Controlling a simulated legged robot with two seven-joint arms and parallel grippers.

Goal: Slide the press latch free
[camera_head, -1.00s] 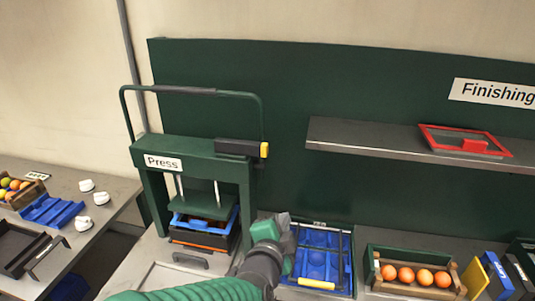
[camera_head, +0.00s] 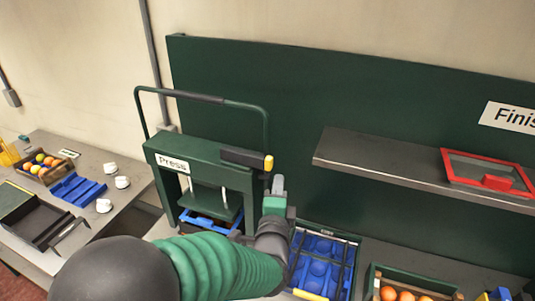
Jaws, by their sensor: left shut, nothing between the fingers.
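The green press (camera_head: 205,157) with its "Press" label stands at the centre left, its handle bar (camera_head: 200,97) raised above it. The latch (camera_head: 246,158) is a dark bar with a yellow end at the press's upper right. My left gripper (camera_head: 278,186) is shut and empty, its tip pointing up just below and right of the yellow end. They look close; I cannot tell whether they touch. A blue tray (camera_head: 203,219) sits under the press plate, partly hidden. My right gripper is not in view.
A grey shelf (camera_head: 380,162) carries a red frame (camera_head: 490,175) at the right. A blue moulded tray (camera_head: 322,262) and a crate of oranges (camera_head: 405,294) lie on the bench. A side table at left holds a fruit box (camera_head: 46,168) and white cups (camera_head: 110,168).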

